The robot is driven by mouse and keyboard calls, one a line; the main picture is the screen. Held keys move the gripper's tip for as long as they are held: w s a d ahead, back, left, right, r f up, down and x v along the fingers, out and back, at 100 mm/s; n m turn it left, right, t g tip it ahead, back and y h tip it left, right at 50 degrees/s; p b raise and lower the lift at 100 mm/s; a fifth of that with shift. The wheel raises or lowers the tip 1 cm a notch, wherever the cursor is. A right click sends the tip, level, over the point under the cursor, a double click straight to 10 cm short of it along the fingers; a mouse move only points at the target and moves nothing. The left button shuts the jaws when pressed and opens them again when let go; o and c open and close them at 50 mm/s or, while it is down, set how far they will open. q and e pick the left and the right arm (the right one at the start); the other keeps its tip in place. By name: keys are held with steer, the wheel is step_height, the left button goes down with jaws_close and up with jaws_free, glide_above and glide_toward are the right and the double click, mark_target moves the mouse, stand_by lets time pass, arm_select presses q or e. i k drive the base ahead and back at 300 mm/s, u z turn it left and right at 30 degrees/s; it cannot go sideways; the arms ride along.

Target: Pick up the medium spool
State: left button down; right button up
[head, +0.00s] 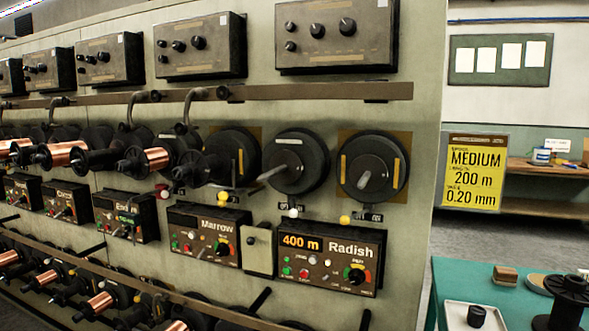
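A yellow sign (474,172) at the right reads "MEDIUM", "200 m" and "0.20 mm". A black flanged spool (569,298) stands upright at the right edge of the green table (447,279), cut off by the picture's edge. It looks empty of wire. No label on it shows, so I cannot tell whether it is the medium spool. Several spools with copper wire, such as one at the left (146,161), sit on the machine's spindles. Neither of my grippers is in view.
The winding machine (427,130) fills the left and middle, with spindles sticking out. A panel (330,262) reads "400 m" and "Radish". On the green table are a white tray (455,316) with a small black knob-like piece (476,315) and a brown block (506,274).

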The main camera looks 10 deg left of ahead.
mark_target(571, 292)
steer(key=z, duration=0.1)
steer(key=i, duration=1.05)
steer(key=z, duration=0.45)
